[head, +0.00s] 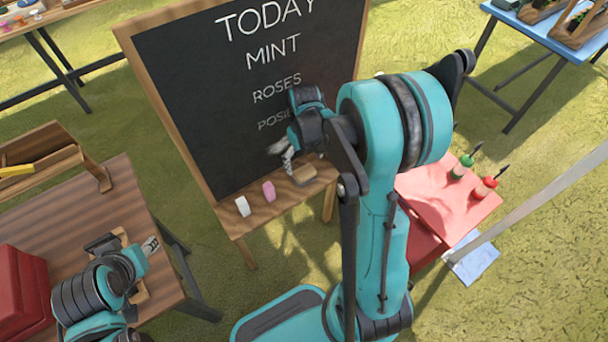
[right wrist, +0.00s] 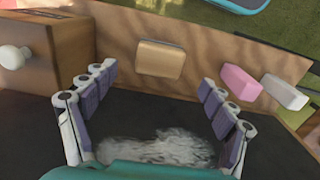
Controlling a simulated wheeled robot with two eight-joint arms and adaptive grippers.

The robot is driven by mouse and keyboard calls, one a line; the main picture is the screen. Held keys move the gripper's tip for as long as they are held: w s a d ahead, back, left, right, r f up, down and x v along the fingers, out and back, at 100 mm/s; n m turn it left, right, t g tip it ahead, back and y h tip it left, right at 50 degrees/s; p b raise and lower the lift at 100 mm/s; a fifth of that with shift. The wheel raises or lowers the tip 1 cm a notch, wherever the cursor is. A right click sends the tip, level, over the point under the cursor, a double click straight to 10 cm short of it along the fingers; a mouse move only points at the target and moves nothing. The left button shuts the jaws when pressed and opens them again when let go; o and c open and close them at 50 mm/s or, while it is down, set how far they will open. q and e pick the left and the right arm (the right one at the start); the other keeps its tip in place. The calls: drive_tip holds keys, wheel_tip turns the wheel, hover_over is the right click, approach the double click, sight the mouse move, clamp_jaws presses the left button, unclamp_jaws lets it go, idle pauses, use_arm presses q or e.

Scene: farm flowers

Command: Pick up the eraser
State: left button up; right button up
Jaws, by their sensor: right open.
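A tan block (head: 305,174), which looks like the eraser, lies on the wooden ledge (head: 232,222) under the chalkboard. In the right wrist view the tan block (right wrist: 160,60) sits beyond the fingertips, centred between the two fingers and apart from them. My right gripper (head: 286,158) is in front of the board, close to the block. It is open and empty in the right wrist view (right wrist: 160,90). My left gripper (head: 150,246) is over the brown table at the left; its finger gap is too small to judge.
Pink (head: 268,191) and white (head: 242,206) pieces lie left of the block on the ledge. A wooden body with a white knob (right wrist: 15,57) stands close by at the left. The chalkboard (head: 230,100) rises behind. A red box (head: 22,290) stands on the brown table (head: 120,190).

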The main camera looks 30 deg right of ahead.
sight(304, 171)
wheel_tip(304, 171, down, 6)
drive_tip(key=shift+r+b, duration=0.1)
drive_tip(key=shift+b, duration=1.1)
drive_tip(key=shift+r, duration=0.1)
drive_tip(key=shift+c, duration=0.2)
drive_tip(key=c, duration=1.2)
